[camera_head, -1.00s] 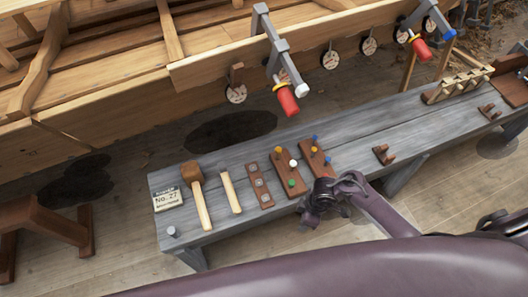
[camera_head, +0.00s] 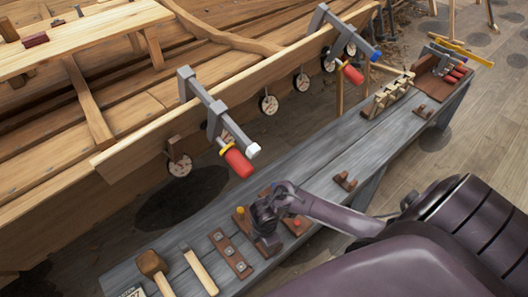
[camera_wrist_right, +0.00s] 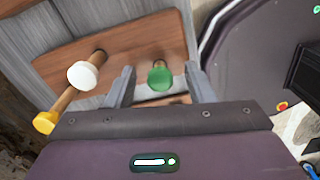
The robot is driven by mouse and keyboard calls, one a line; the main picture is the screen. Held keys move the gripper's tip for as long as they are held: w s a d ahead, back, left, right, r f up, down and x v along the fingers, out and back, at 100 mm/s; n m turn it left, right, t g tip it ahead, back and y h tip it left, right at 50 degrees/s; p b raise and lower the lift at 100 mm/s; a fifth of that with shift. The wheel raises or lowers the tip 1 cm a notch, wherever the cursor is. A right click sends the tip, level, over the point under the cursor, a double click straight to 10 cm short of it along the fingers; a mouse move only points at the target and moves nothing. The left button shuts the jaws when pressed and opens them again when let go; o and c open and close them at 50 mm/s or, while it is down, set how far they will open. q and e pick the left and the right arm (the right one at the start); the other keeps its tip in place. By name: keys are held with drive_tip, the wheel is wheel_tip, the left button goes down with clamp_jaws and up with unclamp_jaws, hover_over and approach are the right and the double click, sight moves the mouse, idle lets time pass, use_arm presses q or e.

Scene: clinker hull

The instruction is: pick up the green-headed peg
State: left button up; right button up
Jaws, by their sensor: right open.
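The green-headed peg (camera_wrist_right: 160,76) stands in a brown peg board (camera_wrist_right: 125,52) in the right wrist view. My right gripper (camera_wrist_right: 160,70) is open, with one finger on each side of the green head. No contact between fingers and peg is visible. A white-headed peg (camera_wrist_right: 83,75) and a yellow-headed peg (camera_wrist_right: 45,122) stand to the left, outside the fingers. In the head view my right gripper (camera_head: 267,232) is over the peg board (camera_head: 240,224) on the grey bench and hides the green peg. My left gripper is in neither view.
A mallet (camera_head: 154,268), a chisel-like tool (camera_head: 200,271) and a drilled block (camera_head: 230,254) lie to the left. A red-handled clamp (camera_head: 238,162) hangs from the hull plank above the bench.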

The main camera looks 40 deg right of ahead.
drive_tip(key=shift+f, duration=0.35)
drive_tip(key=shift+c, duration=0.4)
drive_tip(key=c, duration=1)
